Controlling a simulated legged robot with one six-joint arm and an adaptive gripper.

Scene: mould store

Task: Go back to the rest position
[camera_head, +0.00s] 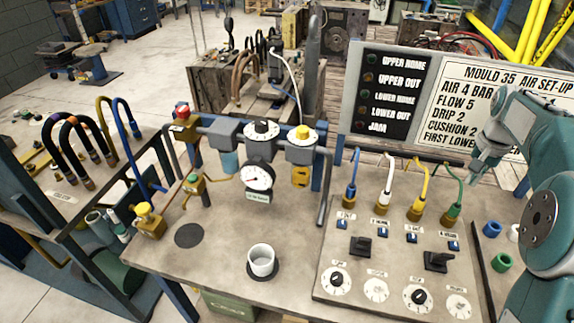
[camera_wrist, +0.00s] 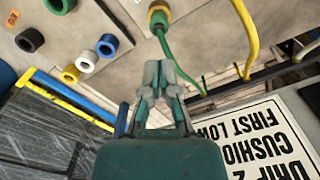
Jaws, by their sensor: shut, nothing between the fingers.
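My gripper (camera_head: 477,174) is at the right in the head view, at the end of my teal arm. It hangs in front of the white set-up sign, above the right side of the control panel. In the wrist view my gripper (camera_wrist: 159,68) has its two fingers together and nothing held between them. The green hose (camera_wrist: 178,68) shows close beside the fingertips there. I cannot tell whether they touch.
The control panel (camera_head: 388,262) carries blue, white, yellow and green hoses, switches and dials. The set-up sign (camera_head: 470,95) stands behind. Loose coloured rings, one a green ring (camera_head: 502,262), lie at right. A white cup (camera_head: 262,260) and a regulator gauge (camera_head: 257,177) are further left.

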